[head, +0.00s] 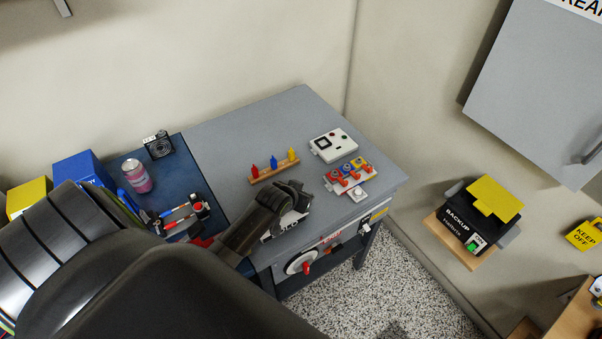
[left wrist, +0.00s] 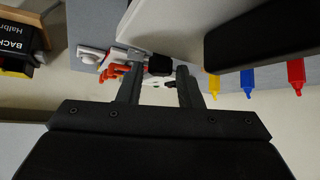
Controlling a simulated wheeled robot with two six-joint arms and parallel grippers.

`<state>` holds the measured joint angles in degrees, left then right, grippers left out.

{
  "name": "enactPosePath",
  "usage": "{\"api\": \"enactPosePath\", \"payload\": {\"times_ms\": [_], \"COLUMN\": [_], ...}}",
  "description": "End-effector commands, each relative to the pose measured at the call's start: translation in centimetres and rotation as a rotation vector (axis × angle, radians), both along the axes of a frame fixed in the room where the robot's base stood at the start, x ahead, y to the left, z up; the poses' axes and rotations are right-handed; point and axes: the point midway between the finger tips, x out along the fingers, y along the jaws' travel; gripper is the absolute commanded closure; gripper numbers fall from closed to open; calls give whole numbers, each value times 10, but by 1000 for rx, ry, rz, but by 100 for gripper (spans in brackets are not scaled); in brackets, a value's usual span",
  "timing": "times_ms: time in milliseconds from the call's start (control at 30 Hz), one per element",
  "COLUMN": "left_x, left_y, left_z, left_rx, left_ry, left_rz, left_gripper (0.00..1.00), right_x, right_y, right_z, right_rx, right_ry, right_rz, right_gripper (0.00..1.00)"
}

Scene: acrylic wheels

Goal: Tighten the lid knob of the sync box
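My left arm reaches over the table from the left, and its gripper (head: 286,212) is above the table's front part. In the left wrist view my left gripper (left wrist: 158,72) has its two fingers apart. A small black block (left wrist: 160,65) shows between the fingertips, with no clear contact on either side. A white body (left wrist: 160,25) with a large black part (left wrist: 265,35) is close to the fingers in that view. I cannot tell for sure which thing is the sync box; its lid knob is not clearly identifiable. My right gripper is not in view.
A peg rack (head: 273,171) stands behind the gripper. A white device (head: 333,144) and a panel with red knobs (head: 349,178) lie to its right. A can (head: 137,176) and a camera (head: 158,145) are on the blue mat (head: 187,158). The table's back is clear.

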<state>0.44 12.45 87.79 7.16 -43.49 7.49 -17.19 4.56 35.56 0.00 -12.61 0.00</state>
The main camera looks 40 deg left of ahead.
Motion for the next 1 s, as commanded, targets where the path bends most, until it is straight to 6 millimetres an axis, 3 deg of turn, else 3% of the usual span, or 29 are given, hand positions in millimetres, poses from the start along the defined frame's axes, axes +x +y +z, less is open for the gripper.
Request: {"api": "enactPosePath", "payload": {"times_ms": [167, 433, 767, 1000], "left_x": [0, 0, -1, 0], "left_y": [0, 0, 1, 4], "left_z": [0, 0, -1, -3], "left_rx": [0, 0, 1, 1], "left_ry": [0, 0, 1, 0], "left_rz": [0, 0, -54, -206], "left_gripper": [68, 100, 100, 100], "right_x": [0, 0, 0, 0], "right_y": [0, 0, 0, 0], "right_z": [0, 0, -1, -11], "right_rx": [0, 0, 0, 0], "right_ry": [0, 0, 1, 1], "right_rz": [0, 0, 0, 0], "right_gripper": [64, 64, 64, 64]}}
